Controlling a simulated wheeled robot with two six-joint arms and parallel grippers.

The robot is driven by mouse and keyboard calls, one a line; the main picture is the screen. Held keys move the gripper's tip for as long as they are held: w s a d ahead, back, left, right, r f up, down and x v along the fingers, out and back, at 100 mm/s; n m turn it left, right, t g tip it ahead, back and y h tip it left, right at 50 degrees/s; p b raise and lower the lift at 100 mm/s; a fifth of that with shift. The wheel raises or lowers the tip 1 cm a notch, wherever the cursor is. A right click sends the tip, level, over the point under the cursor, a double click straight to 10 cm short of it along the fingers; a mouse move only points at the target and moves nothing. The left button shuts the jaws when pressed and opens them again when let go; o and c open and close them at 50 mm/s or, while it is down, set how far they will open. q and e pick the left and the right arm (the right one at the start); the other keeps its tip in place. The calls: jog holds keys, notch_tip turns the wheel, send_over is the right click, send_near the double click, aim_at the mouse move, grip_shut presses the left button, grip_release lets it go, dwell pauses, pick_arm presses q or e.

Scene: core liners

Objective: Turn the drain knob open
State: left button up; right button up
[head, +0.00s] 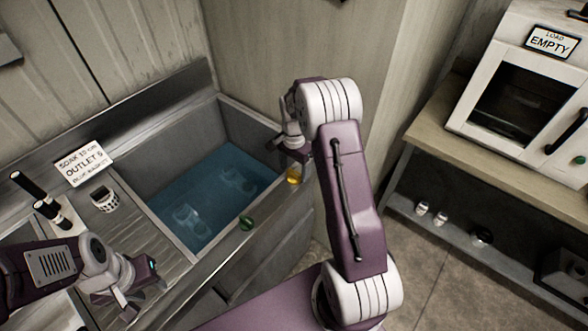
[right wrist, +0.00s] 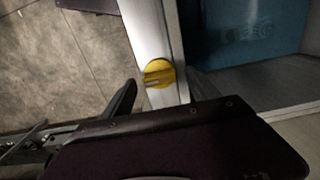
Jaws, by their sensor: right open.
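A yellow knob (head: 293,176) sits on the front rim of the water-filled sink (head: 134,170), near its right end. The yellow knob also shows in the right wrist view (right wrist: 159,74), with a ridge across its face. I cannot read which knob is the drain. My right gripper (head: 277,142) is open above the sink's right end, close to the yellow knob and apart from it. My left gripper (head: 133,296) is over the counter at lower left; its jaw opening is unclear.
Blurred objects lie under the blue water. A white oven-like cabinet (head: 520,100) stands on a bench at right.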

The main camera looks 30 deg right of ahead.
jog(key=shift+s+f, duration=0.1)
jog(key=shift+f, duration=0.1)
jog(key=shift+c, duration=1.2)
jog(key=c, duration=1.1)
